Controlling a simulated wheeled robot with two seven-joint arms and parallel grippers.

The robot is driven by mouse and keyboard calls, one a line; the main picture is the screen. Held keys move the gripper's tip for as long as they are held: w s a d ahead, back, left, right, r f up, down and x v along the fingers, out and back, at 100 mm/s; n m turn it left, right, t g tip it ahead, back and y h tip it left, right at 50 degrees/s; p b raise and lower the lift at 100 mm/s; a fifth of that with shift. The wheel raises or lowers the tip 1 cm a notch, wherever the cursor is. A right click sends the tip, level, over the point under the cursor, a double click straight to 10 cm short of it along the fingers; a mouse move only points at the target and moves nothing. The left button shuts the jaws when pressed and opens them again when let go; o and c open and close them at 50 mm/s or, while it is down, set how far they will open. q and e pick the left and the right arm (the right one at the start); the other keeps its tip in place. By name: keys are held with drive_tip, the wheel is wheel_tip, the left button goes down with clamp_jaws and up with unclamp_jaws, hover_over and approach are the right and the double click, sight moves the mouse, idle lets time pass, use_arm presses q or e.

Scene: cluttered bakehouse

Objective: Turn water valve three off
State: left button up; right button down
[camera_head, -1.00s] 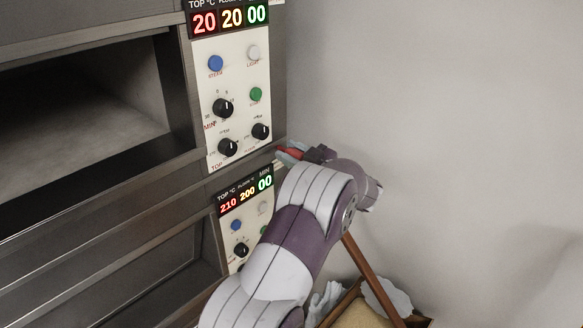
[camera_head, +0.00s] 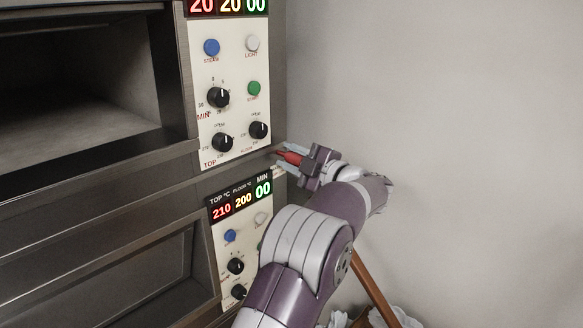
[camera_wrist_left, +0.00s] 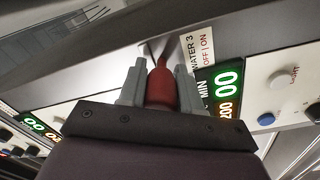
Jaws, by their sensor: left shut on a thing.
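The red valve handle (camera_head: 290,157) stands out from the right edge of the oven front, between the two control panels. My left gripper (camera_head: 287,157) is shut on it. In the left wrist view the red handle (camera_wrist_left: 161,86) lies between the two grey fingers of the left gripper (camera_wrist_left: 158,88). A white label (camera_wrist_left: 198,47) reading "WATER 3 OFF | ON" is just right of the handle. The handle's base is mostly hidden, and I cannot tell its setting. My right gripper is not in view.
The upper control panel (camera_head: 231,70) and lower control panel (camera_head: 240,240), with knobs and buttons, are left of the gripper. A bare wall (camera_head: 450,120) is on the right. A brown pole (camera_head: 372,285) and pale items (camera_head: 405,318) are below my arm.

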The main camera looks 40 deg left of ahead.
use_arm(q)
drive_tip(key=shift+n, duration=0.3)
idle(0.4)
drive_tip(key=o, duration=1)
drive_tip(key=shift+o, duration=0.2)
drive_tip(key=s+d+b, duration=0.1)
drive_tip(key=d+b, duration=0.1)
drive_tip(key=d, duration=1)
drive_tip(key=shift+d+f, duration=0.3)
drive_tip(key=shift+d, duration=0.05)
